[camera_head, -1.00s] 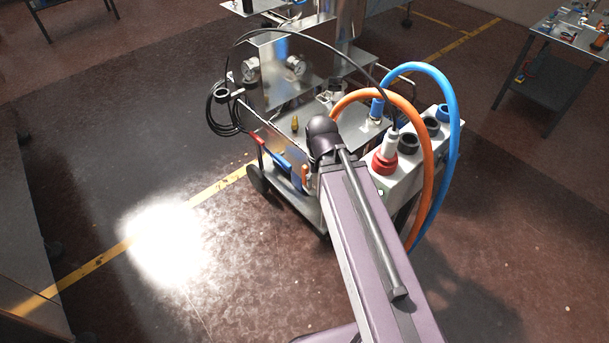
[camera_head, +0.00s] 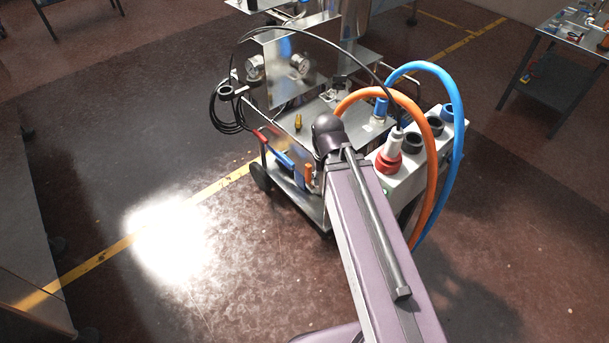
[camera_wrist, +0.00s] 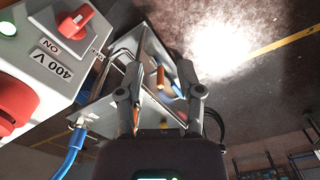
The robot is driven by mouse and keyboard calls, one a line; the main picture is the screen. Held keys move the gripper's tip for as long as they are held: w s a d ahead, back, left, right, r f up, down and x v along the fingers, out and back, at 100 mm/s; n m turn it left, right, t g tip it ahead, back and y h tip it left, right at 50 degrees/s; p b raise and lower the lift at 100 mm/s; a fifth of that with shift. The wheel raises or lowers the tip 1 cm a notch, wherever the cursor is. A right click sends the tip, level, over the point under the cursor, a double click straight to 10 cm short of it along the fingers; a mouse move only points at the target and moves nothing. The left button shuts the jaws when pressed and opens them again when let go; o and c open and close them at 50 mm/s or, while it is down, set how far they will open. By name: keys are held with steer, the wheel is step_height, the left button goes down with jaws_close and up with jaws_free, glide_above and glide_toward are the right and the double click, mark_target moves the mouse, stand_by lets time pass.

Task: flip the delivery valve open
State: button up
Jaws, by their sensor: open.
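A silver wheeled cart (camera_head: 312,203) stands mid-floor in the head view. Low on its near side is a short orange handle (camera_head: 308,174), beside a blue bar (camera_head: 281,158) with a red end (camera_head: 260,136). I cannot tell for sure which part is the delivery valve. In the wrist view the orange handle (camera_wrist: 160,77) and some blue (camera_wrist: 177,89) show between and beyond my fingers. My gripper (camera_wrist: 160,68) is open, its two fingers apart with nothing held. Touching or apart from the handle is unclear. In the head view my arm hides the gripper.
A grey power box (camera_head: 402,181) with a red plug (camera_head: 388,160), orange hose (camera_head: 432,160) and blue hose (camera_head: 460,150) stands close right of my arm. In the wrist view its red switch (camera_wrist: 74,21) is near. Floor left of the cart is clear.

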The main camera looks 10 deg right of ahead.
steer(key=shift+w+f, duration=0.1)
steer(key=shift+f, duration=0.1)
steer(key=c, duration=0.3)
steer(key=shift+w+f+b, duration=0.1)
steer(key=shift+f+b, duration=0.1)
steer(key=shift+b, duration=0.15)
jaws_close()
steer(key=w+f+n+t+h+b, duration=0.15)
steer(key=w+f+h+b, duration=0.75)
steer(key=w+f+b, duration=1.25)
steer(key=w+a+f+n+t+h+b, duration=0.1)
steer(key=w+a+f+h+b, duration=0.2)
steer(key=b, duration=0.9)
steer(key=w+a+f+t+h+b, duration=0.2)
steer(key=w+a+f+h+b, duration=0.1)
steer(key=a+b, duration=0.7)
steer(key=shift+w+a+n+h+b, duration=0.2)
steer(key=shift+w+n+h+b, duration=0.15)
steer(key=shift+w+h+b, duration=0.7)
steer(key=shift+s+r+t, duration=0.1)
steer(key=shift+s+t, duration=0.1)
steer(key=shift+t, duration=0.05)
